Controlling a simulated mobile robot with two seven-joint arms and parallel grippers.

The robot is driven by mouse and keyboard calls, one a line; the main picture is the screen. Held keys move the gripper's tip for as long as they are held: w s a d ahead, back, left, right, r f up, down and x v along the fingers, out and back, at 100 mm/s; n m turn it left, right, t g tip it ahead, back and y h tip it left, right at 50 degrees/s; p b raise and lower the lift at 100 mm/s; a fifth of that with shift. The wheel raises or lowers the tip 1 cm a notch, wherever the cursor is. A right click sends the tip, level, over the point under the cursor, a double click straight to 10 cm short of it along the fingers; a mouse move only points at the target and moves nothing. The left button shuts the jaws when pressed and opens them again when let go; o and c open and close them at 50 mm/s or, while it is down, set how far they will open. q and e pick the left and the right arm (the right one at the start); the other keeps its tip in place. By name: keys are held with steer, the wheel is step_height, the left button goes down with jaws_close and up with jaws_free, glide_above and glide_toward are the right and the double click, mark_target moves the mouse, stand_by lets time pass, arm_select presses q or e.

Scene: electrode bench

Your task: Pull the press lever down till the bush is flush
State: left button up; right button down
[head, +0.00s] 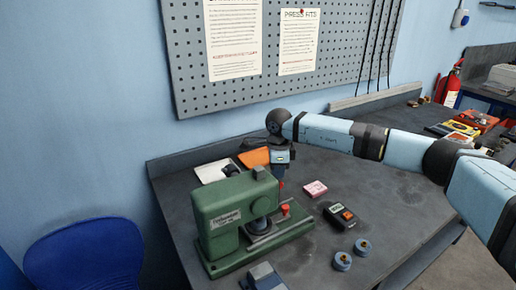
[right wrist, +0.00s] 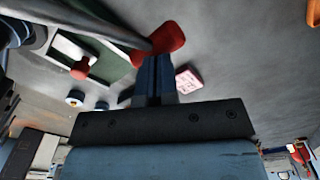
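The green press (head: 228,215) stands on the dark bench. Its lever ends in a red knob (head: 281,185), which also shows in the right wrist view (right wrist: 167,38); the lever bar (right wrist: 100,27) comes in there from the upper left. My right gripper (head: 281,168) is over the knob. In the right wrist view its two fingers (right wrist: 157,78) are together, with tips at the knob; whether they touch it I cannot tell. A dark round part (head: 260,226) sits under the press head. I cannot make out how the bush sits. My left gripper is not in view.
A pink card (head: 315,189), a black device with an orange button (head: 340,215) and two blue ringed parts (head: 342,261) lie right of the press. A white tray (head: 212,171) and an orange one (head: 254,157) lie behind.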

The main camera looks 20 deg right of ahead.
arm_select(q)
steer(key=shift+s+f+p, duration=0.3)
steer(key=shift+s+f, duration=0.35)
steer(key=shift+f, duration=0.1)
arm_select(e)
steer(key=shift+w+d+r, duration=0.1)
steer(key=shift+d+r, duration=0.3)
steer(key=shift+r, duration=0.3)
arm_select(q)
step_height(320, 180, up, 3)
steer(key=p, duration=0.2)
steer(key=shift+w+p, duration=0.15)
steer(key=shift+p, duration=0.2)
arm_select(e)
steer(key=r, duration=0.1)
steer(key=d+r, duration=0.1)
steer(key=r, duration=0.3)
steer(key=shift+w+d+r, duration=0.1)
steer(key=shift+d, duration=0.15)
arm_select(q)
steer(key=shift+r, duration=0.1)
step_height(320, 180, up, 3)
steer(key=p, duration=0.2)
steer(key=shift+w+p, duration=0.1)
steer(key=shift+p, duration=0.3)
arm_select(e)
step_height(320, 180, up, 5)
steer(key=shift+r, duration=0.1)
